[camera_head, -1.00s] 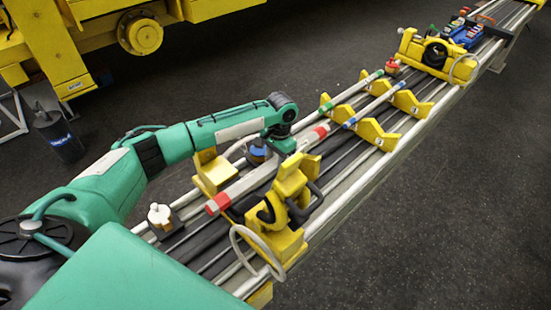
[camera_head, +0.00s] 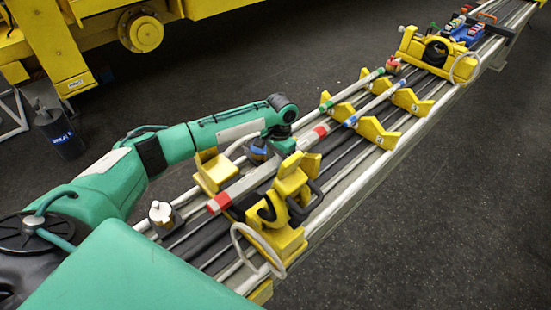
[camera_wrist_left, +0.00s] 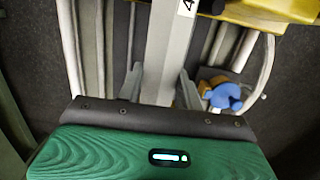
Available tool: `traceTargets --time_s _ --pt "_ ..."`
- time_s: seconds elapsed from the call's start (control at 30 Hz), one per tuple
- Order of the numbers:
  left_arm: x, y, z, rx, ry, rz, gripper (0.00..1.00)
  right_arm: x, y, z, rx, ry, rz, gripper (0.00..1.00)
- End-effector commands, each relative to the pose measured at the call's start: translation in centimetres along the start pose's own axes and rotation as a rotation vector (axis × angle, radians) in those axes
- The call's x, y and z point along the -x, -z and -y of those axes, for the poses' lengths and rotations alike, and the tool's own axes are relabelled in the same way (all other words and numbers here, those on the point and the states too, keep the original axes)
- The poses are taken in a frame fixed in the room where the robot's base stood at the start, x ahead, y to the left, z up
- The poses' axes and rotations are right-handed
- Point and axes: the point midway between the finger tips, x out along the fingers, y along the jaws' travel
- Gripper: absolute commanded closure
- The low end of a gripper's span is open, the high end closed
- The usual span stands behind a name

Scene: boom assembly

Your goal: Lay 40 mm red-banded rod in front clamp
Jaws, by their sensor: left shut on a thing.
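The 40 mm rod (camera_head: 243,186) is a thick grey bar with a red band near each end, and it slants over the rails in the head view. My left gripper (camera_head: 279,152) is shut on it near its middle, mostly hidden by my wrist. In the left wrist view my two fingers (camera_wrist_left: 161,90) stand on either side of the grey rod (camera_wrist_left: 165,45), which carries a label "4". The yellow front clamp (camera_head: 290,190) stands just right of the rod's near half. I cannot tell whether the rod touches it. My right gripper is out of view.
Green-banded (camera_head: 352,91) and blue-banded (camera_head: 375,101) rods lie in yellow V-rests (camera_head: 376,132) beyond. A second yellow clamp (camera_head: 436,49) and a blue tray (camera_head: 470,32) stand farther along the rails. A white-topped knob (camera_head: 162,215) is at the near left. A blue-topped part (camera_wrist_left: 225,97) is right of my fingers.

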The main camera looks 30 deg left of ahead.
Motion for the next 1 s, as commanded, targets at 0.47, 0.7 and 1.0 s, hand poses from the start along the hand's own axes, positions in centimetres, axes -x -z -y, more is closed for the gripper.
traceTargets --time_s 0.47,0.7,1.0 --pt "-1.2 0.3 0.0 0.000 -0.001 -0.003 1.00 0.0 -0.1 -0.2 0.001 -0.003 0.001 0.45" --pt "-1.8 0.3 0.0 0.000 0.000 -0.003 1.00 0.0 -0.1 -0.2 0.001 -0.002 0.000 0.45" --pt "-2.3 0.4 0.0 0.000 -0.001 -0.004 1.00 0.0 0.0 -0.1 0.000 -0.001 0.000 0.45"
